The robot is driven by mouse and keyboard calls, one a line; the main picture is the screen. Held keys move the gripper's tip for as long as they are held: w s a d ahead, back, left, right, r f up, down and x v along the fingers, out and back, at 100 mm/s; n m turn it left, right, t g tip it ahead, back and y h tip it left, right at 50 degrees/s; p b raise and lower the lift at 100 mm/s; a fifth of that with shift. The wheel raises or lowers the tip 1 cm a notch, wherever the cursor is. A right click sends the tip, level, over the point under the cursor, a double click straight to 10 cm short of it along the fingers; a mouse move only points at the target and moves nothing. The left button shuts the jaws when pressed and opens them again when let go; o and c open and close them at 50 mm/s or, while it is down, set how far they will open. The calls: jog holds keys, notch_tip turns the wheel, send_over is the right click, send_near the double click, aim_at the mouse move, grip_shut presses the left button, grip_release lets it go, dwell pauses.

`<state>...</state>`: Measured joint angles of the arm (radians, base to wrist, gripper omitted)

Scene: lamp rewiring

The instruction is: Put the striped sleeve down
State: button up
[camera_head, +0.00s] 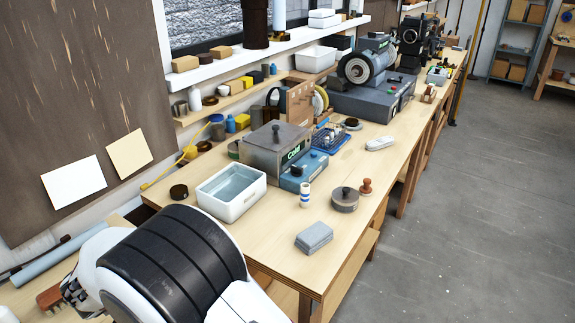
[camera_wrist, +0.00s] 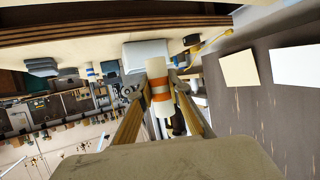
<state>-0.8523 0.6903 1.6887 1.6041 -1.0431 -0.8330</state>
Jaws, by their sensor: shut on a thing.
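My gripper (camera_wrist: 157,92) is shut on a striped sleeve (camera_wrist: 157,72), a pale cylinder with orange bands, in the wrist view. The fingers press its sides and both its ends stick out. The wrist picture is turned over, with the bench toward the top. The held sleeve and my fingertips cannot be made out in the head view, where my arm fills the lower left. A second sleeve, white with blue bands (camera_head: 305,195), stands upright on the bench (camera_head: 275,240), apart from my gripper.
A white basin (camera_head: 233,207) is at the bench's near left. Bare wood lies between basin and grey block.

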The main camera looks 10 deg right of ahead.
jog(key=w+d+m+g+h, duration=0.1)
jog(key=w+d+m+h, duration=0.15)
jog(key=d, duration=0.55)
jog(key=w+d+m+g+h, duration=0.1)
jog(key=w+d, duration=0.3)
jog(key=d, duration=0.4)
jog(key=r+m+g+h, duration=0.2)
jog(key=m+h, duration=0.1)
send_over(287, 224)
jog(key=shift+s+d+f, duration=0.1)
jog(key=shift+f, duration=0.15)
jog(key=shift+f, duration=0.1)
jog(key=shift+f, duration=3)
jog(key=shift+f, duration=0.15)
jog(key=shift+f, duration=1.75)
jog(key=shift+f, duration=0.1)
